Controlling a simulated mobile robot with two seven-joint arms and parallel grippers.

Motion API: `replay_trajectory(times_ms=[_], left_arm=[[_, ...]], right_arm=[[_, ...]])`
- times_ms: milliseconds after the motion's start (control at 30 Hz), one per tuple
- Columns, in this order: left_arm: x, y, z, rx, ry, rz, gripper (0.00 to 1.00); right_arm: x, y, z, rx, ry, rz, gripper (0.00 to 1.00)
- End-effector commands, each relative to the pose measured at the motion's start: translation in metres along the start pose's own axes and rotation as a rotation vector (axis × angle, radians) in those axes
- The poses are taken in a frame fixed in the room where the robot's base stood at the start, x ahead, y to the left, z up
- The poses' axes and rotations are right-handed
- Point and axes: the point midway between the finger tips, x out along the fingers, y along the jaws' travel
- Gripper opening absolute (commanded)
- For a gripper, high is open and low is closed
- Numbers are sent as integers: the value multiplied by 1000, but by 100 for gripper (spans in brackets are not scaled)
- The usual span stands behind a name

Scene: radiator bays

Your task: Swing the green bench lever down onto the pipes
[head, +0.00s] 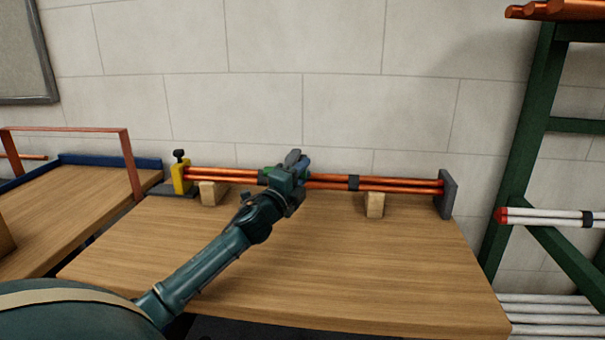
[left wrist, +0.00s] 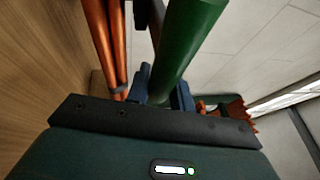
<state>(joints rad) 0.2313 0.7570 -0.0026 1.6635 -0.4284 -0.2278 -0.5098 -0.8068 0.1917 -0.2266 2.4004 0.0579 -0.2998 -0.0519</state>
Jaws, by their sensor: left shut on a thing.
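Copper pipes (head: 330,182) lie along the back of the wooden bench, and they also show in the left wrist view (left wrist: 105,40). The green lever (left wrist: 190,40) is a thick green bar in the left wrist view. My left gripper (head: 293,172) is at the middle of the pipes in the head view and hides most of the lever there. In the left wrist view my left gripper (left wrist: 163,90) has its blue fingers on either side of the lever, shut on it. The lever is close beside the pipes; I cannot tell whether they touch. My right gripper is not in view.
The pipes rest on wooden blocks (head: 374,204) between a yellow clamp (head: 180,173) at left and a grey end plate (head: 447,194) at right. The bench top (head: 330,262) in front is clear. A green rack (head: 520,140) stands at right.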

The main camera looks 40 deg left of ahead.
Motion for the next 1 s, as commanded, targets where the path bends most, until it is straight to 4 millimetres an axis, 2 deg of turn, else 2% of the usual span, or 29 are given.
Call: replay_trajectory(times_ms=[33, 67, 300, 667, 767, 1000], left_arm=[[0, -2, -3, -1, 9, -6, 0], [0, -2, -3, -1, 9, -6, 25], [0, -2, -2, 0, 4, -4, 44], [-6, 0, -1, 0, 2, -1, 45], [-17, 1, -1, 0, 3, 0, 45], [-61, 2, -2, -2, 3, 3, 45]], right_arm=[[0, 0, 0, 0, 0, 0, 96], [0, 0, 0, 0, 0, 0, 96], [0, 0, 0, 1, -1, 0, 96], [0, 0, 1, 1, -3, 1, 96], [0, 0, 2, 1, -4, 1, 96], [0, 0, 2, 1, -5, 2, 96]])
